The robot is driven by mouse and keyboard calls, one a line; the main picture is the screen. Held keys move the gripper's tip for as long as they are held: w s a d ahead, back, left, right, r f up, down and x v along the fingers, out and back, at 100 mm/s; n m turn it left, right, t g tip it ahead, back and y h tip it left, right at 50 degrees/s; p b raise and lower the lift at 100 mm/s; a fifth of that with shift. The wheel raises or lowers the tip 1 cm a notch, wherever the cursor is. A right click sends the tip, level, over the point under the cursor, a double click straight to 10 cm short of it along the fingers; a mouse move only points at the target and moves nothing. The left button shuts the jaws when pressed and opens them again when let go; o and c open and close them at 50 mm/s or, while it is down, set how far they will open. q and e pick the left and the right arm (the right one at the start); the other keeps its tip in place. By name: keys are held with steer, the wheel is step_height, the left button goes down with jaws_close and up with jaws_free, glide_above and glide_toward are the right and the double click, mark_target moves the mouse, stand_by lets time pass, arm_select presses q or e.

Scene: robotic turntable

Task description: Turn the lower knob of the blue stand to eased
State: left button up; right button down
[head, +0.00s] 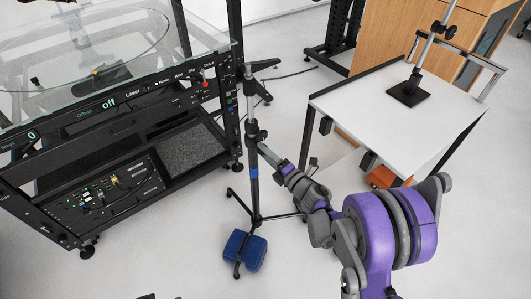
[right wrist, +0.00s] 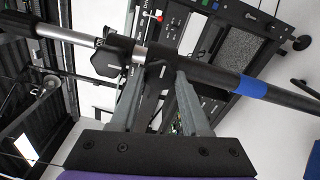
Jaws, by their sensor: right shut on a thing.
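The blue stand is an upright pole on a tripod base with a blue band (head: 253,172), and the band also shows in the right wrist view (right wrist: 253,87). A dark collar (head: 251,128) with the lower knob sits on the pole above the band. My right gripper (head: 265,149) reaches this collar from the right. In the right wrist view its two fingers (right wrist: 158,68) stand on either side of the lower knob (right wrist: 158,56) and are shut on it. The fingers hide part of the knob, and its setting cannot be read.
A black rack with a glass top (head: 90,60) and lit panels stands close on the left. A white table (head: 385,110) with a small black-based stand (head: 409,92) is at the right. A blue weight (head: 245,250) lies at the tripod's foot. Grey floor is free in front.

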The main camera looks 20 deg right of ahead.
stand_by(0.3)
steer(key=shift+c, duration=1.9)
jaws_free()
steer(key=v, duration=1.1)
steer(key=shift+p, duration=0.45)
steer(key=shift+w, duration=0.1)
